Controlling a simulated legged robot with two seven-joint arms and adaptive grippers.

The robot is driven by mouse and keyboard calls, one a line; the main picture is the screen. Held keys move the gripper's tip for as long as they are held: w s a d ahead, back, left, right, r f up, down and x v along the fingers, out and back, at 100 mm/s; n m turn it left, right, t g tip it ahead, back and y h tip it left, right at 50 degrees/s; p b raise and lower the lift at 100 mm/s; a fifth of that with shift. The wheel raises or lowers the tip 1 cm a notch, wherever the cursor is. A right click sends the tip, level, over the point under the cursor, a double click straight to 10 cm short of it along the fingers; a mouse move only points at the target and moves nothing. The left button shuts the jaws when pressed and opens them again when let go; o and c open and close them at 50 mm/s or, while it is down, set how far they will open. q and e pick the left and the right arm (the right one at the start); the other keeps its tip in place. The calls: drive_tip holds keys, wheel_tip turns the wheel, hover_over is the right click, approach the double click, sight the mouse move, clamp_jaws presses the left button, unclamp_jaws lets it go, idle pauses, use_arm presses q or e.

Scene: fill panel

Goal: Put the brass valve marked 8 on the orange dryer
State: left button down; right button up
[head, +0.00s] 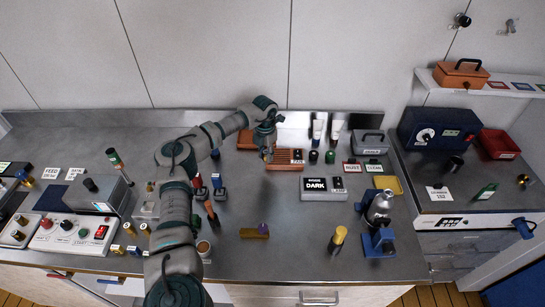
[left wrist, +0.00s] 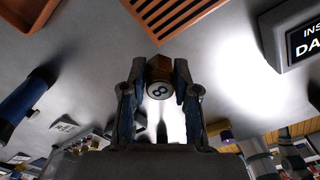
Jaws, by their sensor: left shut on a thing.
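My left gripper (head: 267,152) is above the bench at the left end of the orange dryer (head: 287,160), a low slatted orange block. In the left wrist view the left gripper (left wrist: 159,95) is shut on a brass valve (left wrist: 159,78), whose round face shows an 8. The slatted dryer (left wrist: 178,18) is just beyond the valve there, and the valve looks apart from the slats. In the head view the valve is mostly hidden by the gripper. My right gripper is not in view.
An orange tray (head: 247,139) lies behind left. Several other brass valves (head: 117,249) are at the front left.

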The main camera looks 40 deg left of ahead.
use_arm(q)
drive_tip(key=shift+w+d+f, duration=0.1)
drive_tip(key=shift+w, duration=0.75)
drive_tip(key=shift+w+f, duration=0.1)
drive_tip(key=shift+w, duration=0.6)
wheel_tip(320, 180, down, 4)
drive_tip(key=shift+r, duration=0.2)
drive_tip(key=c, duration=0.9)
unclamp_jaws()
drive_tip(key=shift+o, duration=0.2)
